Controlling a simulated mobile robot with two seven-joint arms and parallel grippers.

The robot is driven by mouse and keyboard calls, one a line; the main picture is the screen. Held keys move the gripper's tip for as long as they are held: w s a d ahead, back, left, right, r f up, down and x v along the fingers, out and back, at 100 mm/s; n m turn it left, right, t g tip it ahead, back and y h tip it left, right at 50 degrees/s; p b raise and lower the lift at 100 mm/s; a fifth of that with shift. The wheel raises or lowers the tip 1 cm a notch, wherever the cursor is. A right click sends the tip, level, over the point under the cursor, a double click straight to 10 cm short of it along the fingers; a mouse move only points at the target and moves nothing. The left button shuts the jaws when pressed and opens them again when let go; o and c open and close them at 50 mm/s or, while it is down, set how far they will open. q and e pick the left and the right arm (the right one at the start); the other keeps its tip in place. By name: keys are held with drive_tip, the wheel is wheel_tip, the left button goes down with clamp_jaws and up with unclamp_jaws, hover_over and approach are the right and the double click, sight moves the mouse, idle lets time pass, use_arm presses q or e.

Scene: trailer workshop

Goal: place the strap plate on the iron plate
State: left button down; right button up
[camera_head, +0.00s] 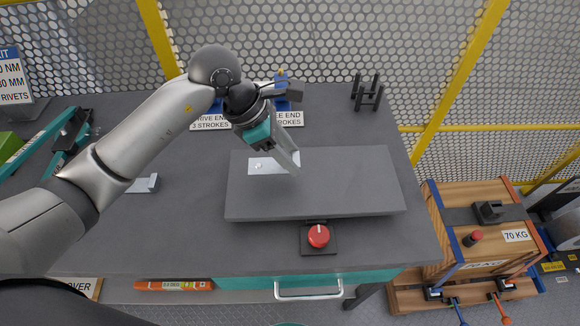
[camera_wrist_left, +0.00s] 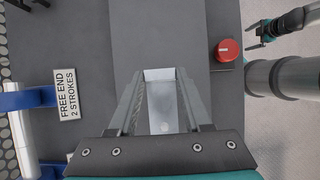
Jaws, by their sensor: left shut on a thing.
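The strap plate (camera_head: 262,166) is a thin, light metal rectangle with a small round mark on it. It is at the upper left part of the iron plate (camera_head: 340,185), a wide dark grey slab on the bench. My left gripper (camera_head: 291,163) is shut on the strap plate. In the left wrist view the strap plate (camera_wrist_left: 162,100) lies between the two fingers (camera_wrist_left: 158,76), with the iron plate (camera_wrist_left: 155,35) beyond. I cannot tell whether the strap plate touches the iron plate or hovers just above. My right gripper (camera_wrist_left: 260,32) shows small at upper right in the wrist view.
A red knob (camera_head: 318,236) on a dark base stands at the slab's front edge. A small metal bracket (camera_head: 143,184) lies left on the bench. Behind are stroke signs (camera_head: 288,118) beside blue holders and a black rack (camera_head: 367,93).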

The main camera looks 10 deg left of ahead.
sight(290, 179)
use_arm(q)
drive_tip(key=shift+f, duration=2.2)
drive_tip(key=shift+f+b, duration=0.25)
drive_tip(key=shift+b, duration=0.15)
drive_tip(key=shift+c, duration=1.7)
unclamp_jaws()
drive_tip(key=shift+r, duration=0.1)
drive_tip(key=shift+r+p, duration=0.3)
drive_tip(key=shift+p, duration=0.05)
drive_tip(key=v, duration=1.1)
drive_tip(key=shift+a+r, duration=0.2)
drive_tip(key=shift+r, duration=0.1)
